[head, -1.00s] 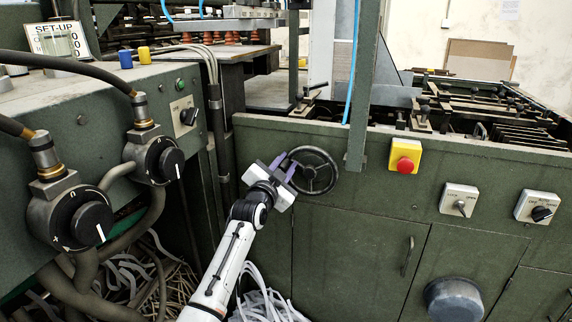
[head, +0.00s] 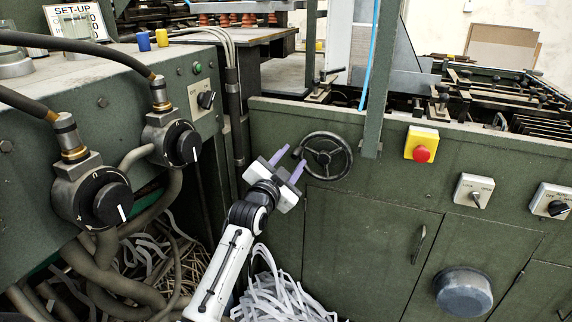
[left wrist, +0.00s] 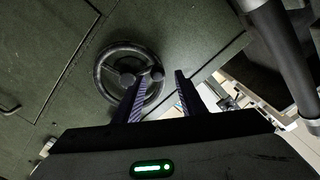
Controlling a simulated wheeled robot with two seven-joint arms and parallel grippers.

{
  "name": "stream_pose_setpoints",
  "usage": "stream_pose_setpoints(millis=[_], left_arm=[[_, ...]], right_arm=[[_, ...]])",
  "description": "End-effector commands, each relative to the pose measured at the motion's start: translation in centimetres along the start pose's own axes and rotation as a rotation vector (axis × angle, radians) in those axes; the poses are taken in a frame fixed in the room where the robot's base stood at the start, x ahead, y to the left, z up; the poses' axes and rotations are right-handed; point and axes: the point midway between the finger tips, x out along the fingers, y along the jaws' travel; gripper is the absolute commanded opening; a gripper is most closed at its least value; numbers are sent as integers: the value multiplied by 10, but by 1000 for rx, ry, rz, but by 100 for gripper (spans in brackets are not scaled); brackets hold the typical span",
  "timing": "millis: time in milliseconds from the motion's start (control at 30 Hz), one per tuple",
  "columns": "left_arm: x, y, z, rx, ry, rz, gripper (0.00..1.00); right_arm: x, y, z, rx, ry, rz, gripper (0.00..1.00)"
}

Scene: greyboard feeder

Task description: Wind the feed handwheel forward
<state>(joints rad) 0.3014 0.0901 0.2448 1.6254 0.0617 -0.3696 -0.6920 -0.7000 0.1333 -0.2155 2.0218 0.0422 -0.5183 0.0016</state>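The feed handwheel (head: 326,156) is a dark spoked wheel on the green machine's front panel. It also shows in the left wrist view (left wrist: 103,72), with a knob (left wrist: 157,74) on its rim. My left gripper (head: 292,161) is just left of the wheel in the head view, its two purple fingers apart and nothing between them. In the left wrist view the fingers (left wrist: 160,76) point toward the wheel, with the rim knob appearing between the fingertips, nearer the left one. I cannot tell whether a finger touches the wheel. My right gripper is not in view.
A yellow box with a red button (head: 421,145) is on the panel right of the wheel. A green post (head: 383,80) stands close to the wheel's right. A control box with black knobs (head: 112,203) is at the left. White strips (head: 280,296) lie below.

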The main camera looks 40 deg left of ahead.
Motion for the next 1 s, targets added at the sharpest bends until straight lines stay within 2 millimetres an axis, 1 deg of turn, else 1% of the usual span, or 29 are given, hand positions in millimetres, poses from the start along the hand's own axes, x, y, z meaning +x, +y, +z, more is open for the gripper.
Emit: stream_pose_setpoints(millis=[33, 100, 200, 300, 633, 733, 833, 933, 1000], left_arm=[[-10, 0, 0, -1, -2, 2, 37], [-20, 0, 0, -1, -2, 1, 37], [-32, 0, 1, 0, -2, 1, 37], [-38, 0, 1, 0, -2, 0, 37], [-40, 0, 1, -2, -1, 0, 37], [-44, 4, 6, -66, 0, 1, 37], [-46, 4, 5, -121, 3, 1, 37], [-40, 3, 4, -123, 2, 1, 37], [-32, 3, 4, -123, 3, 1, 37]], right_arm=[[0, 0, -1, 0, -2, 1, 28], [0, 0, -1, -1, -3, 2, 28], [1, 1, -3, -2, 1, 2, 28], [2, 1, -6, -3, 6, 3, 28], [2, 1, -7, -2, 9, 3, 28], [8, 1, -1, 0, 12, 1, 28], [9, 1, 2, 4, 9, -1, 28], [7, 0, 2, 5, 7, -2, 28], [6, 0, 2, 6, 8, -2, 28]])
